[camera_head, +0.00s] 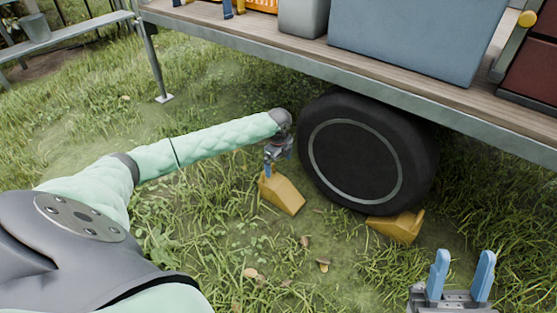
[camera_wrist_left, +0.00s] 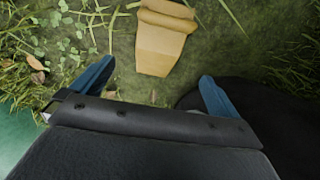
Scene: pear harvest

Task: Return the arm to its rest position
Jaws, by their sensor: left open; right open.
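My left arm reaches from the left toward the trailer wheel. My left gripper (camera_head: 268,170) points down just above a yellow wheel chock (camera_head: 283,194) on the grass. In the left wrist view the left gripper (camera_wrist_left: 152,88) is open, with its blue fingers wide apart and nothing between them. The chock (camera_wrist_left: 162,48) lies beyond the fingertips in that view. My right gripper (camera_head: 463,268) is at the bottom right of the head view, open and empty, with its blue fingers pointing up.
The black wheel (camera_head: 356,163) stands right of my left gripper, with a second yellow chock (camera_head: 398,227) at its lower right. The trailer bed (camera_head: 250,44) carries a blue-grey box (camera_head: 420,35) above. A bench (camera_head: 70,37) stands at upper left. Open grass lies left.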

